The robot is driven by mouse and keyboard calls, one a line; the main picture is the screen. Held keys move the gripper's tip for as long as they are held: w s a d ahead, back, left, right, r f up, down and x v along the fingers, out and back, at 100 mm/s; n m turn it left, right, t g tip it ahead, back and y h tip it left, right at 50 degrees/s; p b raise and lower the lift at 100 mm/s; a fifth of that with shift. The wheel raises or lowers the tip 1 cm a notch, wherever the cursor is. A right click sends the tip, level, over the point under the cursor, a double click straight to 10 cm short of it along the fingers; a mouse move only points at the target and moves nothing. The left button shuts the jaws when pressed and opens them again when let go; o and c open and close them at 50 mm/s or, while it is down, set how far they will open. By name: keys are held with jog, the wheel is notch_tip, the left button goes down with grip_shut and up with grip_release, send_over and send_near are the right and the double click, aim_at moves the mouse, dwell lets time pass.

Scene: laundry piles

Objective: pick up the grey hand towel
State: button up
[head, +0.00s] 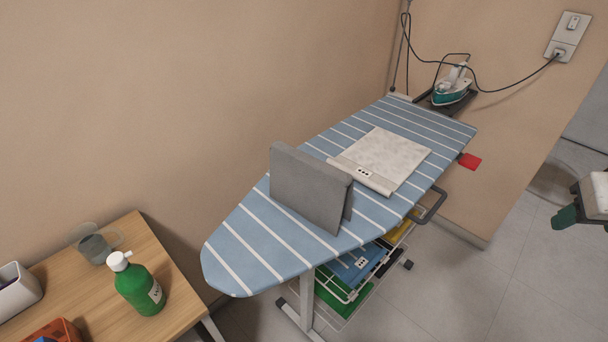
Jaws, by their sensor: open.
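A grey folded cloth, which looks like the grey hand towel (308,187), stands upright on the blue-and-white striped ironing board (240,255), left of the board's middle. Its broad flat face is towards me, and a second layer shows at its right edge. A whitish folded cloth (385,158) with a small dark mark on its band lies flat behind and to the right of it. The grey cloth's left and lower parts are unobstructed, and its back is hidden.
An iron (452,86) with a cord stands at the board's far end. A rack under the board holds folded cloths (356,262). A wooden table (185,290) at lower left bears a green bottle (138,287) and a clear mug (95,247). Open floor (470,285) lies right.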

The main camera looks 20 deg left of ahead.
jog(key=w+a+n+t+y, duration=0.1)
jog(key=w+a+n+t, duration=0.1)
jog(key=w+a, duration=0.35)
jog(key=n+g+y, duration=0.3)
jog(key=n+y, duration=0.7)
jog(key=y, duration=0.2)
send_near(313, 160)
jog(key=x, duration=0.2)
jog(key=shift+a+f, duration=0.2)
jog(key=shift+a, duration=0.1)
jog(key=x, duration=0.7)
grip_shut()
